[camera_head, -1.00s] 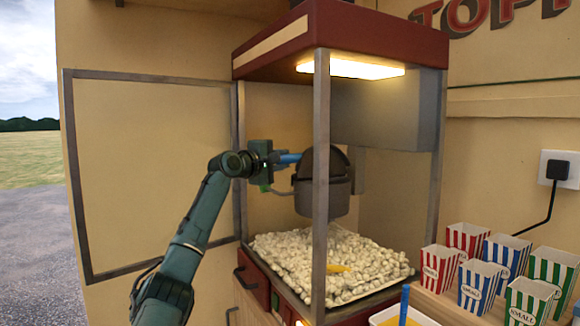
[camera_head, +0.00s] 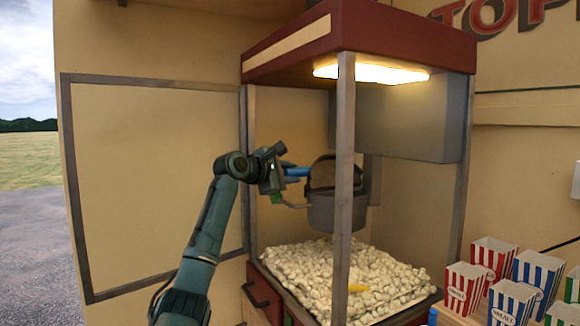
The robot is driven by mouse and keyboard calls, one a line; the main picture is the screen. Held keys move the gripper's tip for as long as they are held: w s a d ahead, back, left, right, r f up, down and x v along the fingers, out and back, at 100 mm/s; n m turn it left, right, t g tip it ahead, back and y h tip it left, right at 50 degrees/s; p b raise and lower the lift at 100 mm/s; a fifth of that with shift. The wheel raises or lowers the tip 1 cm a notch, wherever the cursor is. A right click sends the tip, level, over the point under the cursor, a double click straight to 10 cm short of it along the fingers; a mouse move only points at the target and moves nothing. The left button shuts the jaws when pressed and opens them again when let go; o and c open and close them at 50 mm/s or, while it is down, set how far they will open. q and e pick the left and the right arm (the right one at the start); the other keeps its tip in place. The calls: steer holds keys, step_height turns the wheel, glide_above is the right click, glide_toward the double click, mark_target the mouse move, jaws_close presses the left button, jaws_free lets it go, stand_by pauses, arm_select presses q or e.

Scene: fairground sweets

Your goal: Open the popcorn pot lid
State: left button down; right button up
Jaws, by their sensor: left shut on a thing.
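The popcorn pot (camera_head: 331,211) is a grey pot hanging inside the popcorn machine, partly hidden by the front corner post. Its dark lid (camera_head: 319,172) is at the top, with a dark rim standing above the pot's edge. How far it is open is hard to tell. My left gripper (camera_head: 290,174) is at the pot's upper left, its jaws shut at a short blue piece by the lid; the exact contact is small. My right gripper is not in view.
The machine's grey post (camera_head: 343,190) stands in front of the pot. Popcorn (camera_head: 330,275) heaps below it, with a yellow piece on top. Striped cartons (camera_head: 465,288) stand at the lower right. A framed panel (camera_head: 155,180) is behind my left arm.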

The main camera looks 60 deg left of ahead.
arm_select(q)
steer(key=shift+a+f+n, duration=0.1)
steer(key=shift+n, duration=0.2)
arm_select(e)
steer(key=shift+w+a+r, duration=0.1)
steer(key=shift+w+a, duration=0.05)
arm_select(q)
steer(key=shift+h, duration=0.3)
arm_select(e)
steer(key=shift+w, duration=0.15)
arm_select(q)
steer(key=c, duration=1.2)
jaws_free()
steer(key=shift+o, duration=0.2)
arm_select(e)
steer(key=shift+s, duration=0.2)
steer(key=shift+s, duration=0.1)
arm_select(q)
steer(key=shift+s, duration=0.25)
steer(key=b+v, duration=0.4)
steer(key=v, duration=0.8)
steer(key=shift+s+b, duration=0.25)
steer(key=shift+b, duration=0.05)
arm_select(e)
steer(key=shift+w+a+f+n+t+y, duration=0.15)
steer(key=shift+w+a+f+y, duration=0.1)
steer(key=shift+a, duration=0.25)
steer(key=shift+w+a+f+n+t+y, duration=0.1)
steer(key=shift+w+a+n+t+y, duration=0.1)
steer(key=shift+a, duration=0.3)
